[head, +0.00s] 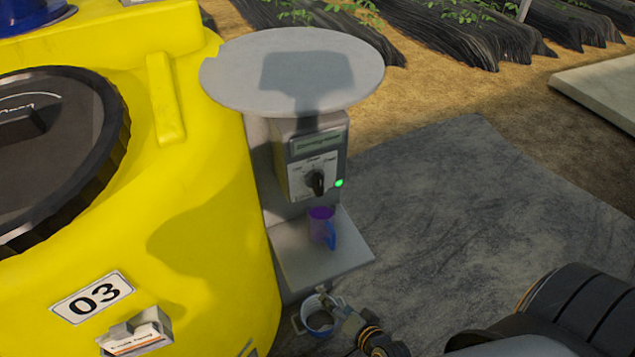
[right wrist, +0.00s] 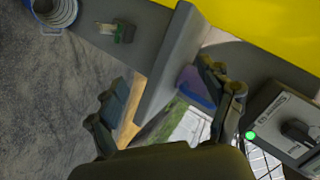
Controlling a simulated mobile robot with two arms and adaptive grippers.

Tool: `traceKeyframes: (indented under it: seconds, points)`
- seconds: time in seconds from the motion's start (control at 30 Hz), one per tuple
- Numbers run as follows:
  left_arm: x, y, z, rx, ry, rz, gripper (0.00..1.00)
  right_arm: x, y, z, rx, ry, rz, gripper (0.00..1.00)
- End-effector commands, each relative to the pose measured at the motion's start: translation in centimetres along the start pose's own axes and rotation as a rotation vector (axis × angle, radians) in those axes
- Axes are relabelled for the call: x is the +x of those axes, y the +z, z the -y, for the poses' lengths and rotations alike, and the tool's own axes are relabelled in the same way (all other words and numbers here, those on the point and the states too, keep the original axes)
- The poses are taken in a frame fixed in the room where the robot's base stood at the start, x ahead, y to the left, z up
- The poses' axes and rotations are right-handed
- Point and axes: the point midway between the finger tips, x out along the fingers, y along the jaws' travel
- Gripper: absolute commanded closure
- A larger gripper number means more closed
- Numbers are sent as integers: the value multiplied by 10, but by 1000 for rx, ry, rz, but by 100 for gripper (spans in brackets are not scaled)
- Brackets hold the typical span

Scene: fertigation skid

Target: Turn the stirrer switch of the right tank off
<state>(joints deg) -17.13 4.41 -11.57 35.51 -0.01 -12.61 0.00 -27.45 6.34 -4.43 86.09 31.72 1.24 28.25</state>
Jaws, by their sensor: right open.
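The switch box (head: 311,155) stands beside the yellow tank marked 03, under a round grey cover. Its black rotary knob (head: 317,182) is roughly upright; the small labels above it are too blurred to read surely. A green lamp (head: 339,183) glows beside the knob. My right gripper (head: 345,308) is low in front of the box, below the shelf and apart from the knob. In the right wrist view, the right gripper (right wrist: 162,78) is open and empty, with the knob (right wrist: 297,131) and green lamp (right wrist: 250,135) at the right edge. My left gripper is not in view.
A purple-blue mug (head: 320,228) stands on the grey shelf (head: 350,250) below the box. A pale bucket (head: 302,322) is on the ground beside my gripper. The yellow tank (head: 215,240) fills the left. The round cover (head: 230,80) overhangs the box.

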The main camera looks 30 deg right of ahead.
Motion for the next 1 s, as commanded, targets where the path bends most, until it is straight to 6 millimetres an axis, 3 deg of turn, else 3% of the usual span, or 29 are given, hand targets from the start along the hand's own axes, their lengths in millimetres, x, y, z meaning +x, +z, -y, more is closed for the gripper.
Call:
traceKeyframes:
  seconds: [0.03,0.1,0.2,0.33,0.5,0.6,0.77,1.0]
  points:
    - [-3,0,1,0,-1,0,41,-8,-28,30,86,-62,-57,20]
    - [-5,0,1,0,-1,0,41,-20,-62,67,210,-148,-124,20]
    - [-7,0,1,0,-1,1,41,-42,-107,113,368,-268,-199,20]
    - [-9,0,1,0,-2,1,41,-70,-148,156,521,-394,-254,20]
    - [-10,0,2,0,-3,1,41,-89,-172,181,615,-475,-280,20]
    - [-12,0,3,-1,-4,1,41,-88,-177,186,628,-485,-283,20]
    - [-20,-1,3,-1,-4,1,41,-71,-186,194,626,-485,-283,20]
    - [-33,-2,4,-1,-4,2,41,-30,-205,211,623,-484,-283,20]
